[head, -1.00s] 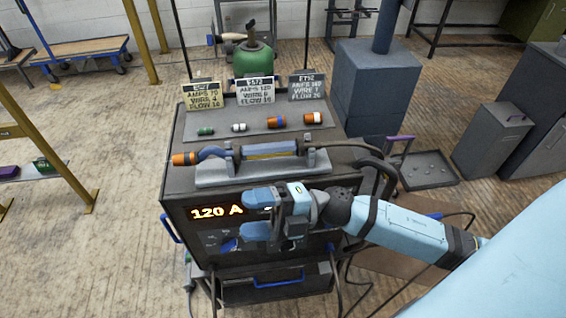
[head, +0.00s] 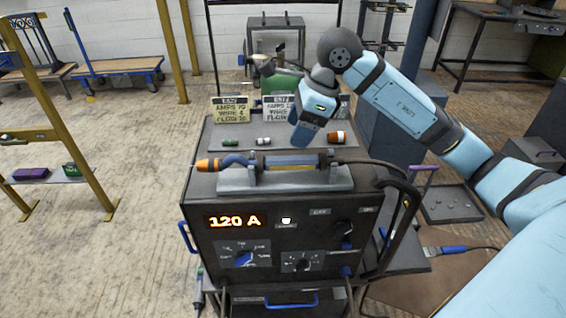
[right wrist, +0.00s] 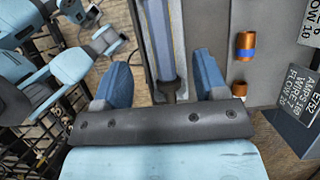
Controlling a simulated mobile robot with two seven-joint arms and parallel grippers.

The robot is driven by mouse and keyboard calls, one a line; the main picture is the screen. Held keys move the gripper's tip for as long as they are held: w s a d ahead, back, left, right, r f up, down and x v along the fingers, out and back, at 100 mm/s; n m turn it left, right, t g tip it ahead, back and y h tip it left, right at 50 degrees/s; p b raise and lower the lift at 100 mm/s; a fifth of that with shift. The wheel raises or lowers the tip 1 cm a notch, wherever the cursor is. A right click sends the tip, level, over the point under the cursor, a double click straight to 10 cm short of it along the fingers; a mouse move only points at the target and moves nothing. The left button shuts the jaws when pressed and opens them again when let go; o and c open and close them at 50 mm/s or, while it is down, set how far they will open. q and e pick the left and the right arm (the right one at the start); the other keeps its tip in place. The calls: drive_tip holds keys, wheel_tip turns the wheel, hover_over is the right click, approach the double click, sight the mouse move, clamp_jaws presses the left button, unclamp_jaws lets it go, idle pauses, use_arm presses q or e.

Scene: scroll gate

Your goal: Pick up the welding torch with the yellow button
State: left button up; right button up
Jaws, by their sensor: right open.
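The welding torch (head: 236,160) has an orange nozzle at its left end, a blue neck and a yellow strip along its handle. It lies across a grey cradle (head: 230,182) on top of the dark welding machine (head: 300,212). In the right wrist view, the torch (right wrist: 160,35) runs lengthwise into the space between the two open blue fingers of that gripper (right wrist: 163,80), and nothing is clamped. Whether the fingertips reach down beside the handle is unclear. I cannot make out my left gripper.
Several small nozzles, including an orange one (head: 336,137), lie on a plate behind the torch. Label cards (head: 231,109) stand behind them, partly hidden by my gripper. A green cylinder (head: 275,82) is further back. Dark cables (head: 408,192) loop at the machine's right.

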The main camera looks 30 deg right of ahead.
sight(286, 158)
drive_tip(key=x, duration=0.4)
drive_tip(key=shift+f, duration=0.1)
drive_tip(key=x, duration=0.5)
drive_tip(key=shift+s+d+f+p, duration=0.2)
drive_tip(key=shift+p, duration=0.1)
drive_tip(key=shift+f+b, duration=0.25)
drive_tip(key=shift+b, duration=0.15)
drive_tip(key=c, duration=1.1)
